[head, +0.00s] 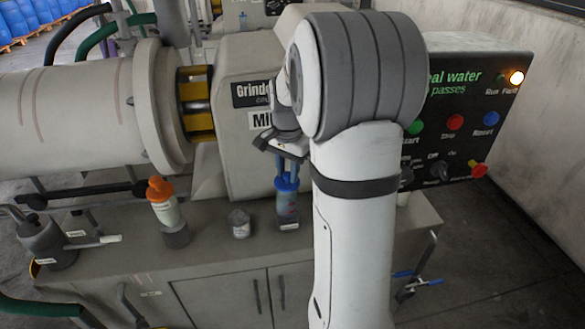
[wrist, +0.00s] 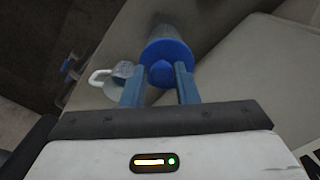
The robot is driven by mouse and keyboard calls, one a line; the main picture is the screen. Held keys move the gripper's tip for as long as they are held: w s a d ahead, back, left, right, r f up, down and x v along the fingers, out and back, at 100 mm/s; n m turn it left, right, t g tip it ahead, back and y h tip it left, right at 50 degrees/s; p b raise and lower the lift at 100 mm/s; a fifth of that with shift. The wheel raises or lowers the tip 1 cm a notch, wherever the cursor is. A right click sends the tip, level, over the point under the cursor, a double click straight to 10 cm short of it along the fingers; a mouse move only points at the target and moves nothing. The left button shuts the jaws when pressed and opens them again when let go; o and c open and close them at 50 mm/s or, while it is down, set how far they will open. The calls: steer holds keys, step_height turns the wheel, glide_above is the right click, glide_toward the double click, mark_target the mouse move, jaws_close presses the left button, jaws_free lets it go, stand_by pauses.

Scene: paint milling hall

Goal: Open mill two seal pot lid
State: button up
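The seal pot (head: 288,210) is a clear-sided pot with a blue top, standing upright on the grey cabinet top below the grinder housing. Its round blue lid (wrist: 182,50) with a central knob (wrist: 161,74) fills the upper middle of the wrist view. My gripper (head: 287,171) points down at the lid; in the wrist view its two blue fingers (wrist: 160,70) stand on either side of the knob. They look open, with narrow gaps beside the knob; contact is not clear. My arm hides part of the mill label (head: 260,120), so its number cannot be read.
An orange-capped bottle (head: 165,203) stands in a grey holder, with a small grey jar (head: 240,223) beside it. A grey oil can (head: 45,240) is at left. The control panel (head: 465,130) has an orange lamp lit by "Fault".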

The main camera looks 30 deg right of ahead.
jaws_close()
steer(key=p, duration=0.2)
steer(key=r+g+p, duration=0.1)
steer(key=p, duration=0.1)
steer(key=shift+w+d+g, duration=0.15)
steer(key=shift+w+g, duration=0.15)
steer(key=shift+w, duration=0.05)
steer(key=shift+w+r+g+y+p, duration=0.1)
steer(key=shift+w+g+y+p, duration=0.3)
steer(key=shift+p, duration=0.65)
steer(key=shift+d+g, duration=0.1)
steer(key=shift+g, duration=0.2)
steer(key=shift+f, duration=0.2)
steer(key=shift+o, duration=2.2)
jaws_free()
steer(key=shift+s+r, duration=0.1)
steer(key=shift+o, duration=0.3)
